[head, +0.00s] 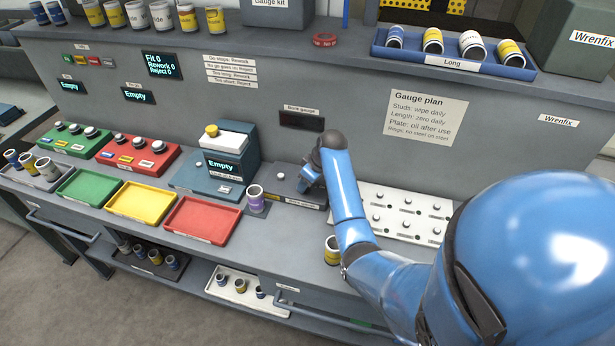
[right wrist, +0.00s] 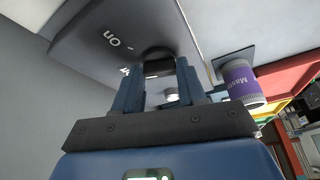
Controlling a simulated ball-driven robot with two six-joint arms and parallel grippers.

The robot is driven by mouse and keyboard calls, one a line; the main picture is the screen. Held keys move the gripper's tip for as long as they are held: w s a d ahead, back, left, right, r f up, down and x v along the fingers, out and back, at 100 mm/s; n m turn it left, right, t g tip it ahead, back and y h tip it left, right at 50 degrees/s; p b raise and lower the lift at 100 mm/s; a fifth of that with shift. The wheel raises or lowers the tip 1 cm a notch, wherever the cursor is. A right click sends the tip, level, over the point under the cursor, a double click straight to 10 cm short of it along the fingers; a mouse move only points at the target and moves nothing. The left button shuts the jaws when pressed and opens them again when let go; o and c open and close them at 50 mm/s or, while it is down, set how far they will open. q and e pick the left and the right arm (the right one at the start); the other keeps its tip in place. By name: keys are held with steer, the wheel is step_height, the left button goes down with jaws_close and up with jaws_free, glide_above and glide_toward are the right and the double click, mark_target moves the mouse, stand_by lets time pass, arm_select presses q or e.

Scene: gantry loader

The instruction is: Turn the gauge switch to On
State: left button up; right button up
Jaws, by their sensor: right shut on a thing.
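The bore gauge (head: 287,174) is a low grey box on the bench, left of my right forearm. Its dark switch knob (right wrist: 157,56) shows in the right wrist view, beside a white "On" label (right wrist: 111,39) and a second label partly hidden by a finger. My right gripper (head: 308,184) is shut on the knob, with one finger on each side of it in the right wrist view (right wrist: 158,72). I cannot tell which label the knob points to. The gauge display (head: 302,121) on the back panel is dark. My left gripper is not in view.
A purple-labelled can (head: 256,198) stands just left of the gauge and also shows in the right wrist view (right wrist: 241,82). A white peg plate (head: 405,213) lies to the right. A yellow-labelled can (head: 331,250) stands near the front edge by my forearm. Red (head: 203,218) and yellow trays (head: 141,202) lie left.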

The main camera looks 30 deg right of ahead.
steer(key=m+h+p, duration=0.1)
steer(key=m, duration=0.1)
steer(key=m+p, duration=0.1)
steer(key=m, duration=0.1)
steer(key=shift+a+r+m+h+p, duration=0.2)
steer(key=shift+m+h+p, duration=0.1)
steer(key=shift+h+p, duration=0.1)
steer(key=shift+a+f+m+h+p, duration=0.1)
steer(key=shift+m+h+p, duration=0.55)
steer(key=shift+m, duration=1.25)
steer(key=o, duration=1.1)
steer(key=shift+c, duration=0.2)
steer(key=b+v, duration=0.1)
steer(key=v, duration=0.9)
steer(key=shift+r, duration=0.3)
steer(key=shift+s+a, duration=0.1)
